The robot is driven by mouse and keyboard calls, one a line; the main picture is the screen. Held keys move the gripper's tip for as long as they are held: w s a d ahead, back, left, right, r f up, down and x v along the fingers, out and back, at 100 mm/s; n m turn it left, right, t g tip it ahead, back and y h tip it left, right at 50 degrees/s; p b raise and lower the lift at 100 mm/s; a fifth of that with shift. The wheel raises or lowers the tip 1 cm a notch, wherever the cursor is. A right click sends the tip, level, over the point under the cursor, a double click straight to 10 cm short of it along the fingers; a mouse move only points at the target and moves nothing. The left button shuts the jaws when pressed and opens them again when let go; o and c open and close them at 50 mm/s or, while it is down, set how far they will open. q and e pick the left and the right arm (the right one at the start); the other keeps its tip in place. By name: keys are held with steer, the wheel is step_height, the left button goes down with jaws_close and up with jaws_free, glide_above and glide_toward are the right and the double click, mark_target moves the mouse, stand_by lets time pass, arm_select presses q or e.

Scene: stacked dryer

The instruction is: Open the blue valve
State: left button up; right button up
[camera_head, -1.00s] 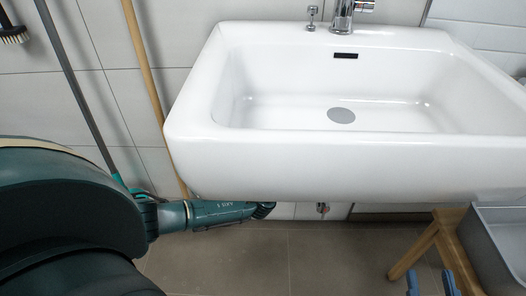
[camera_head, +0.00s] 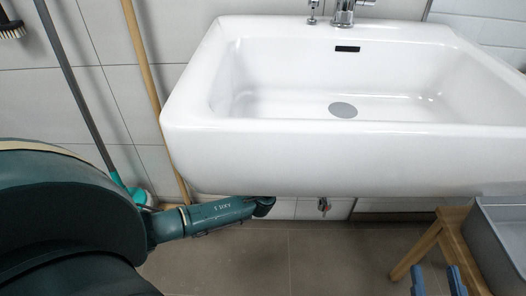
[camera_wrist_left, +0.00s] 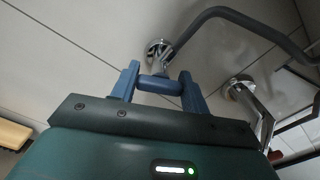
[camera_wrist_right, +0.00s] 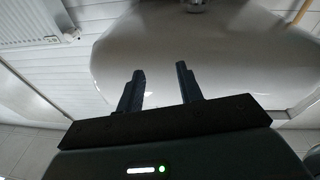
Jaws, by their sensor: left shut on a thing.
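The blue valve (camera_wrist_left: 160,84) shows in the left wrist view as a blue handle on a chrome wall fitting (camera_wrist_left: 157,50). My left gripper (camera_wrist_left: 160,80) is shut on it, one finger on each side of the handle. In the head view my left arm reaches under the sink (camera_head: 330,165), and the sink hides the left gripper and the blue valve. My right gripper (camera_head: 438,281) is open and empty at the bottom right of the head view. It also shows in the right wrist view (camera_wrist_right: 160,82), its fingers apart, facing the sink.
A grey curved pipe (camera_wrist_left: 235,20) and a second chrome fitting (camera_wrist_left: 240,88) are near the left gripper. A small metal fitting (camera_head: 323,205) shows below the sink. A wooden stool (camera_head: 440,245) with a grey basin (camera_head: 500,240) stands at right. Brush handles lean at left.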

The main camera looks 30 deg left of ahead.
arm_select(q)
steer(key=n, duration=0.1)
steer(key=n+b, duration=0.1)
steer(key=n, duration=0.1)
steer(key=shift+f+b, duration=0.3)
steer(key=n+b, duration=0.2)
steer(key=n, duration=0.1)
steer(key=shift+s+n, duration=0.1)
steer(key=shift+n, duration=0.2)
steer(key=shift+n+b, duration=0.4)
steer(key=shift+b, duration=0.1)
steer(key=shift+n+b, duration=0.9)
steer(key=shift+n, duration=0.3)
steer(key=shift+r+n+b, duration=0.1)
steer(key=shift+n+b, duration=0.95)
steer(key=shift+n, duration=0.55)
arm_select(e)
step_height(320, 180, up, 6)
steer(key=n+t+y, duration=0.2)
steer(key=n+y, duration=0.2)
steer(key=y, duration=0.1)
steer(key=shift+w+y, duration=0.4)
steer(key=shift+w, duration=0.05)
arm_select(q)
steer(key=o, duration=1)
steer(key=shift+r, duration=0.1)
